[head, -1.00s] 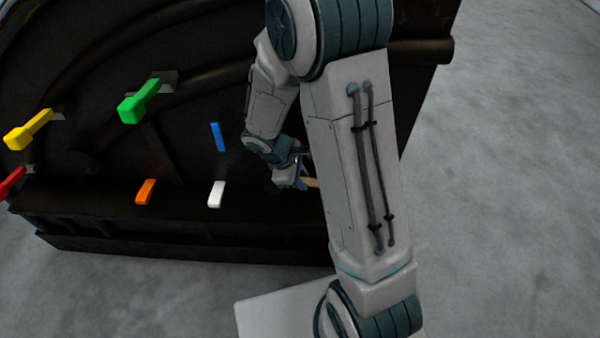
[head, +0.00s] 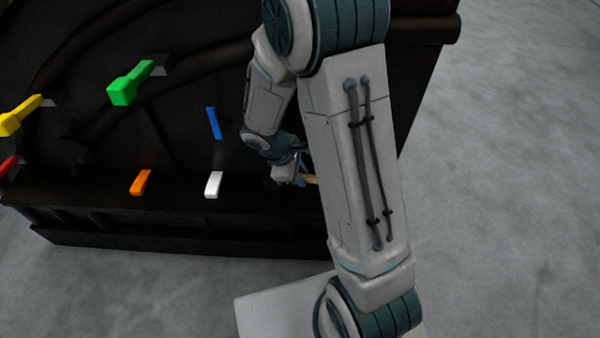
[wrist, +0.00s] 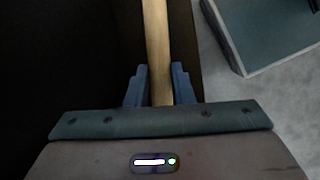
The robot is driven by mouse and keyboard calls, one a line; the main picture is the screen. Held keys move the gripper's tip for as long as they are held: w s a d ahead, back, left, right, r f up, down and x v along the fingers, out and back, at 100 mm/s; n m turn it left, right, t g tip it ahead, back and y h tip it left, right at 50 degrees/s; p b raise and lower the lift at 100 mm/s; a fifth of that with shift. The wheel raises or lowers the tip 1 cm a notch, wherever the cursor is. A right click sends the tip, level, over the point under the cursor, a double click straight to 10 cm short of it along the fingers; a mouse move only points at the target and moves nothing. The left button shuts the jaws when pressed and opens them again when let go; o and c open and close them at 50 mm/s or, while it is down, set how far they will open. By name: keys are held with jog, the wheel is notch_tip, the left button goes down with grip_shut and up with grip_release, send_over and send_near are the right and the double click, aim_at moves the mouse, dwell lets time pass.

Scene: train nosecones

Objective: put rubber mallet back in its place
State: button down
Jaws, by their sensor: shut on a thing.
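My gripper (wrist: 160,88) is shut on the wooden handle of the rubber mallet (wrist: 156,40), which runs up and out of the top of the wrist view. In the head view my gripper (head: 299,178) is small and partly hidden behind my arm. A short piece of the light handle (head: 312,180) shows beside it. The mallet's head is not visible in either view. The gripper is close to the dark ledge at the foot of the black nosecone structure.
The black structure (head: 180,225) carries a green lever (head: 128,84), a yellow lever (head: 20,116), a red one (head: 8,166), and blue (head: 213,123), orange (head: 141,182) and white (head: 213,184) blocks. Grey floor (head: 500,200) on the right is clear.

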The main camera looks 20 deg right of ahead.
jog(key=shift+f+b, duration=4.25)
jog(key=shift+f, duration=0.55)
jog(key=c, duration=1.2)
grip_release()
jog(key=shift+o, duration=0.2)
jog(key=p+v, duration=0.3)
jog(key=v, duration=1)
jog(key=shift+a+r, duration=0.1)
jog(key=shift+r, duration=0.3)
